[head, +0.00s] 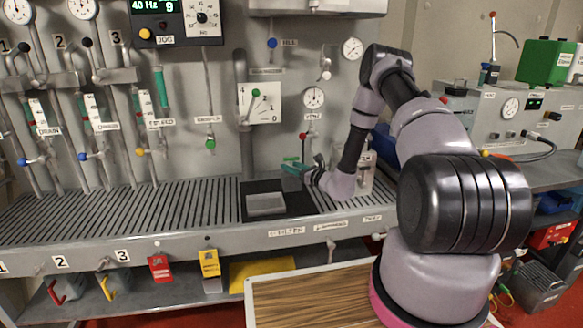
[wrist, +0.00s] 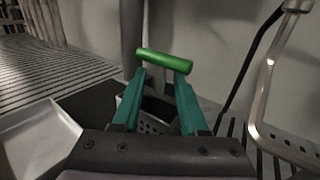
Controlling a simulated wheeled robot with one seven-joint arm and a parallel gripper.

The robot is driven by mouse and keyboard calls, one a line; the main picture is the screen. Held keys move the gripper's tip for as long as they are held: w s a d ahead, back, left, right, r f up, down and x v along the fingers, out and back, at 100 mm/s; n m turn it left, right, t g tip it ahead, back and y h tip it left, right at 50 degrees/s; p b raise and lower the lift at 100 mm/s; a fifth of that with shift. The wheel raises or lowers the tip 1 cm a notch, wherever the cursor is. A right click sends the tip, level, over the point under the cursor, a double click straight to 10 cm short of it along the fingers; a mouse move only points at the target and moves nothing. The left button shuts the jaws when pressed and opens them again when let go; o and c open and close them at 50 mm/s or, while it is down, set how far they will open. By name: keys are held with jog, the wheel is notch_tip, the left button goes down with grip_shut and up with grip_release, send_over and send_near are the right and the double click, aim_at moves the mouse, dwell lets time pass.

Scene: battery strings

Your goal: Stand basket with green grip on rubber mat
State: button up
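In the wrist view, the basket's green grip (wrist: 165,61) is a short bright green bar, slightly tilted, lying across just beyond my fingertips. Below it, the grey perforated basket (wrist: 154,127) shows between my fingers and is partly hidden by them. My gripper (wrist: 160,77) has its two teal fingers spread apart, with nothing visibly clamped; whether they touch the grip I cannot tell. A flat black square, apparently the rubber mat (head: 291,206), lies on the bench.
A bent metal tube frame (wrist: 262,105) stands right of my gripper. The slatted bench (head: 130,212) is clear to the left. Valves and gauges line the wall behind.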

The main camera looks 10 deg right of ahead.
jog(key=shift+r, duration=0.1)
jog(key=v, duration=1.2)
jog(key=s+a+r+n+g+y, duration=0.1)
jog(key=s+a+r+n+g, duration=0.35)
jog(key=r, duration=0.35)
jog(key=s+a+r+n+g+y, duration=0.2)
jog(key=s+a+r+n+g, duration=0.2)
jog(key=r+n, duration=0.3)
jog(key=s+a+r+n+g+y, duration=0.1)
jog(key=s+a+r+n+g, duration=0.35)
jog(key=r, duration=0.45)
jog(key=s+d+r+n+t+h, duration=0.2)
jog(key=s+d+r+n+h, duration=0.2)
jog(key=s, duration=0.5)
jog(key=s+d+r+n+t+h, duration=0.3)
jog(key=s+d+r+n+h, duration=0.2)
jog(key=r, duration=0.6)
jog(key=s+d+h, duration=0.2)
jog(key=s+h, duration=0.1)
jog(key=s, duration=0.1)
